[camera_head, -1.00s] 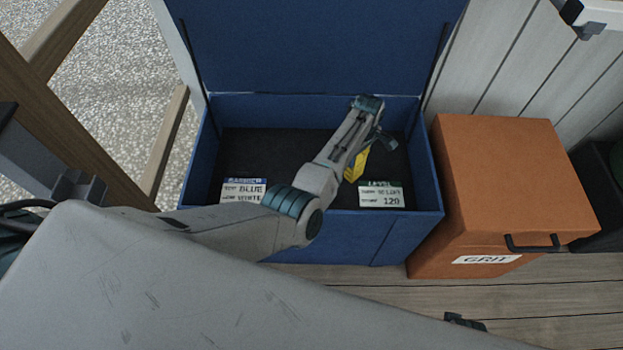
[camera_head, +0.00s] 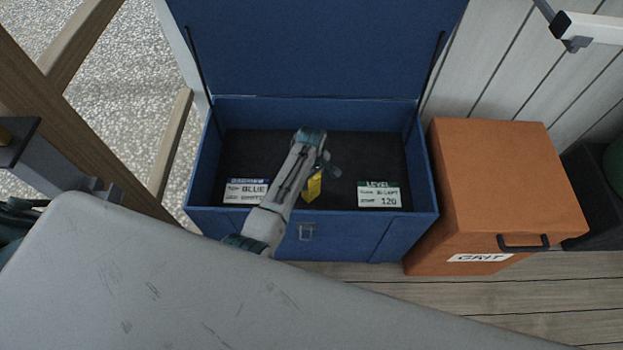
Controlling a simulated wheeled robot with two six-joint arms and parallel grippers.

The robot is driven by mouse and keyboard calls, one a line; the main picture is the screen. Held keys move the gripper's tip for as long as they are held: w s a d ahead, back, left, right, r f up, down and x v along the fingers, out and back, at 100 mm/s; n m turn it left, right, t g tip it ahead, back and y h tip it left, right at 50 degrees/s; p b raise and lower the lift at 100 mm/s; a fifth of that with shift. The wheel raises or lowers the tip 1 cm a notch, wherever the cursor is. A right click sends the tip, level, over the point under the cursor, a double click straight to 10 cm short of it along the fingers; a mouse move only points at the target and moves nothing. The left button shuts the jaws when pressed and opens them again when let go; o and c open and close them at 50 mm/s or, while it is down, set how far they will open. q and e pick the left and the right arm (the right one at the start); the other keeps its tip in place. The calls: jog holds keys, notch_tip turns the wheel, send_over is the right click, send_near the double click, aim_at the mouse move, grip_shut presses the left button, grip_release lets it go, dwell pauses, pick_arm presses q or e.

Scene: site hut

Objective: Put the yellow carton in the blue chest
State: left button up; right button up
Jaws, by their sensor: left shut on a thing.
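The blue chest (camera_head: 345,225) stands open with its lid up at the back. Its dark inside holds a card at the left and a card at the right, near the front wall. My left gripper (camera_head: 318,168) is over the chest opening, shut on the yellow carton (camera_head: 314,187). Only a small part of the carton shows beside my arm and gripper. I cannot tell whether the carton touches the chest floor. My right gripper is not in view.
An orange box labelled GRIT (camera_head: 500,190) stands right of the chest. A left card (camera_head: 246,191) and a right card (camera_head: 379,195) are at the chest's front. A wooden frame (camera_head: 85,115) is at the left. Bare plank floor (camera_head: 480,300) lies in front.

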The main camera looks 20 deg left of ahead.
pick_arm(q)
jog(key=shift+w+f, duration=0.1)
jog(key=shift+f, duration=0.65)
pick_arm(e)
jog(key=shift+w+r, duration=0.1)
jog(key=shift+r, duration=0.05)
pick_arm(q)
jog(key=shift+f, duration=0.1)
jog(key=o, duration=1.5)
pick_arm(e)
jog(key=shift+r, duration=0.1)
pick_arm(q)
notch_tip(320, 180, up, 12)
jog(key=shift+r+p, duration=0.15)
jog(key=shift+p, duration=0.45)
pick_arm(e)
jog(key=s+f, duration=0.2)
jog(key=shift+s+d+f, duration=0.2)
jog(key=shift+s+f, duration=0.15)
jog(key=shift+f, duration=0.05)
